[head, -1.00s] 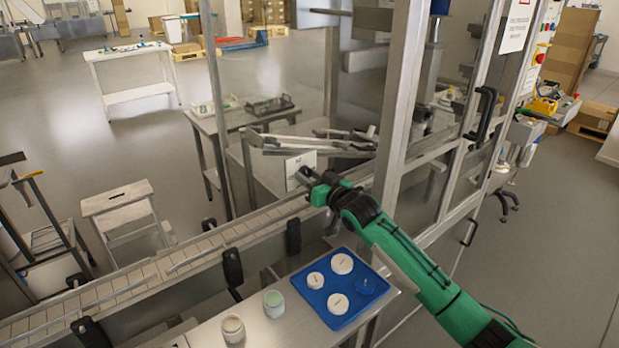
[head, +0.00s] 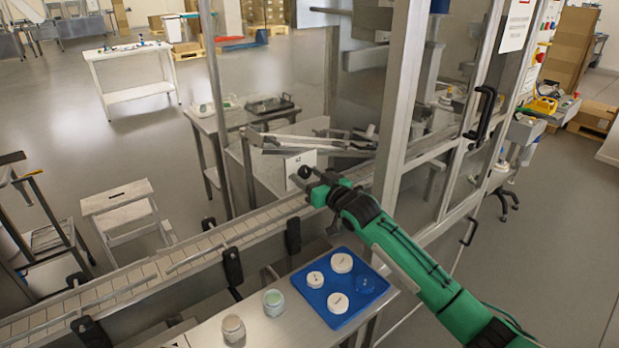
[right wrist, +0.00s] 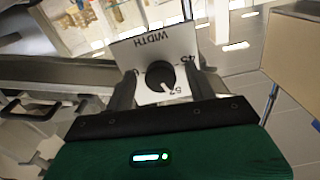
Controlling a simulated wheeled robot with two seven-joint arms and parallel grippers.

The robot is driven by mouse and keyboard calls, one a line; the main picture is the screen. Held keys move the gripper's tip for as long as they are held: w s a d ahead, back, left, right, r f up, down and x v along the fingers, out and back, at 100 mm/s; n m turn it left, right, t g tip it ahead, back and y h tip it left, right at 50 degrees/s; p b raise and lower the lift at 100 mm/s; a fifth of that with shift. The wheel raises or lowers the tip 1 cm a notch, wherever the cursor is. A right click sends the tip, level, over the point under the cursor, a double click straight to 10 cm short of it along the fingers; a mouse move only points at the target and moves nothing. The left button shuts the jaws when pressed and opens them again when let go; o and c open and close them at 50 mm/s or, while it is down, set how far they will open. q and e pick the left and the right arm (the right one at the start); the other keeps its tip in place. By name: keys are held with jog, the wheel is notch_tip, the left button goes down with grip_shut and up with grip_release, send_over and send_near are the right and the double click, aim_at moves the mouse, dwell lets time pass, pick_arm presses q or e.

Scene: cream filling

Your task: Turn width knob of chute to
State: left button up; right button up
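A white plate marked WIDTH (right wrist: 150,50) carries a round dark knob (right wrist: 159,76). In the right wrist view, a light mark on the knob points down and slightly right, close to a number that looks like 57; another number, perhaps 45, is at the plate's right edge. My right gripper (right wrist: 162,85) is open, its fingers on either side of the knob with gaps between. In the head view, the plate (head: 299,159) stands at the chute (head: 325,150), and my right gripper (head: 311,183) is just right of and below the knob (head: 305,172). My left gripper is out of view.
A conveyor (head: 200,245) runs below the chute. A blue tray (head: 338,315) with white lids and two jars (head: 273,302) (head: 233,329) stand on the near table. A metal frame post (head: 397,110) rises close beside my right arm.

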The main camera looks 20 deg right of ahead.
jog(key=shift+s, duration=0.1)
pick_arm(q)
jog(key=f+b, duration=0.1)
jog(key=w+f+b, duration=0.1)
jog(key=b, duration=0.1)
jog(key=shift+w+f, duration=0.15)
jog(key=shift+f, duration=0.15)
pick_arm(e)
jog(key=v, duration=1.3)
jog(key=shift+s, duration=0.3)
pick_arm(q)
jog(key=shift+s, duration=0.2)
pick_arm(e)
jog(key=shift+d, duration=0.1)
